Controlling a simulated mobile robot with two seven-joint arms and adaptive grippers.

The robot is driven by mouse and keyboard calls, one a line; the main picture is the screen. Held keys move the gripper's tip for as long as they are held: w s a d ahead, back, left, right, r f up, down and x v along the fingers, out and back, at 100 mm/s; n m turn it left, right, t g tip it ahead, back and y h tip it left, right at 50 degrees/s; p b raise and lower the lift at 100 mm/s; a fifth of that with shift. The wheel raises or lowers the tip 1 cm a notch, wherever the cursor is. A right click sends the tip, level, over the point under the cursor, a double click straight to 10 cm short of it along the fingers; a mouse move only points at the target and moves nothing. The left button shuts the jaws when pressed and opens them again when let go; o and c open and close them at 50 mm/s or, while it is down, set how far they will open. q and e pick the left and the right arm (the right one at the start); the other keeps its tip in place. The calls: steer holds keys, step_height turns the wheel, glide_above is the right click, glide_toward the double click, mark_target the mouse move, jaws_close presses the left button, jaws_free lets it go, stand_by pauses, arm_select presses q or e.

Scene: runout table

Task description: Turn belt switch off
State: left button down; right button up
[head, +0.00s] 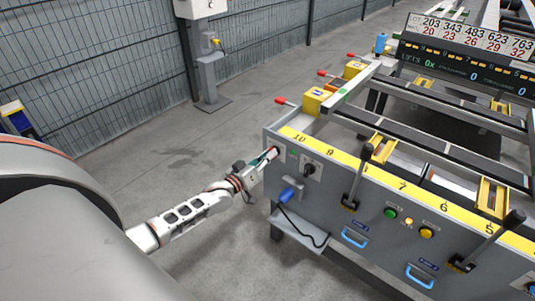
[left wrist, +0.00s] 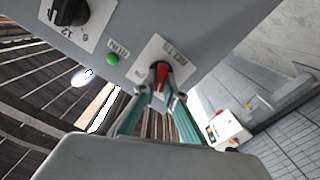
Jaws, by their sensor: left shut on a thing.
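The belt switch (left wrist: 161,70) is a small red knob on a white plate marked BELTS, on the grey front panel of the runout table (head: 345,190). In the head view it sits at the panel's left end, mostly hidden by my gripper. My left gripper (left wrist: 161,92) has its fingertips on both sides of the red knob and is shut on it. In the head view the left gripper (head: 264,162) reaches the panel from the left. The small position marks on the plate are too blurred to read. My right gripper is in neither view.
Beside the switch are a green RUN lamp (left wrist: 112,59) and a black rotary knob (left wrist: 70,10). Below hangs a blue handle (head: 290,193) with a black cable. Black levers (head: 356,180) stick up along the panel. Open floor lies left of the table, before a mesh fence (head: 90,60).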

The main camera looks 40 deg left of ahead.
arm_select(q)
steer(key=shift+f+n+p, duration=0.1)
steer(key=shift+n+p, duration=0.2)
steer(key=shift+n, duration=1.5)
steer(key=c, duration=2.1)
jaws_free()
steer(key=s+a, duration=0.1)
steer(key=s, duration=1.1)
